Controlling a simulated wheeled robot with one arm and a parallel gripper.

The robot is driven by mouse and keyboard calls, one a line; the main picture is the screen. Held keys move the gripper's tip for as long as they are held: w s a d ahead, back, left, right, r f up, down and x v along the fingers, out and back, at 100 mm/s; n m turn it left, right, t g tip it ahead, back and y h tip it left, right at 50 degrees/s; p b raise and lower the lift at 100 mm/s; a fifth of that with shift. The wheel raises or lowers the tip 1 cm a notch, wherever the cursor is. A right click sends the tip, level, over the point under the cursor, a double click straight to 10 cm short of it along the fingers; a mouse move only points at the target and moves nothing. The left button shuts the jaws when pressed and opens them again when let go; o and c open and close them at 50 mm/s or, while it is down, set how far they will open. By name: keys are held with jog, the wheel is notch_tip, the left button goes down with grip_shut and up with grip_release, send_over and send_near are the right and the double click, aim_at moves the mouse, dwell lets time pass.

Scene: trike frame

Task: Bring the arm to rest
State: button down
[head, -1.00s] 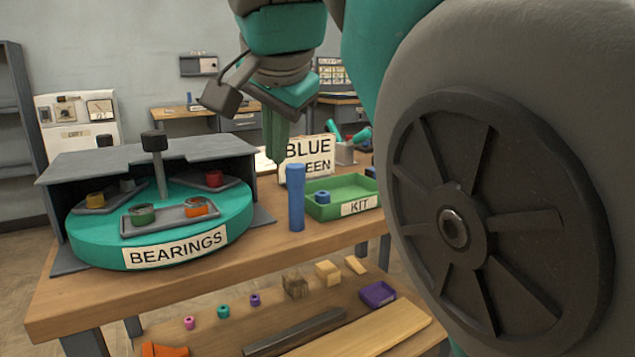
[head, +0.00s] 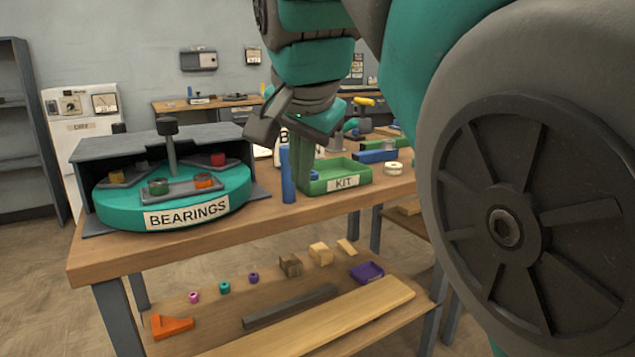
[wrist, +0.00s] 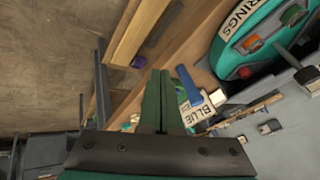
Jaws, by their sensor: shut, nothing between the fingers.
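My gripper (head: 303,172) points down over the right part of the workbench in the head view, in front of the sign and beside the green KIT tray (head: 358,176). In the wrist view the two green fingers (wrist: 161,100) lie together, shut and empty. A blue cylinder (head: 287,176) stands upright on the bench just left of the fingers; it also shows in the wrist view (wrist: 188,86). My fingers hide part of the tray and most of the BLUE sign (wrist: 200,115). I cannot tell how high the fingertips are above the bench.
A teal BEARINGS turntable (head: 120,208) with small trays and rings stands at the left under a grey cover (head: 120,150). A white ring (head: 393,168) and blue part lie right of the tray. The lower shelf holds planks (head: 330,325) and small parts. Floor at left is clear.

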jog(key=s+d+f+n+g+p, duration=0.1)
jog(key=s+d+f, duration=0.25)
jog(key=f, duration=0.25)
jog(key=s+d+f+n+g+h, duration=0.1)
jog(key=s+d+f+g, duration=0.1)
jog(key=d+f, duration=0.35)
jog(key=s+d+f+n+g+p, duration=0.1)
jog(key=s+d+f, duration=0.25)
jog(key=f, duration=0.35)
jog(key=s+d+f+n+g+p, duration=0.1)
jog(key=s+d+f+n+g, duration=0.2)
jog(key=s+f, duration=1.2)
jog(key=shift+s+d+g, duration=0.3)
jog(key=shift+d+g, duration=0.3)
jog(key=shift+d, duration=0.25)
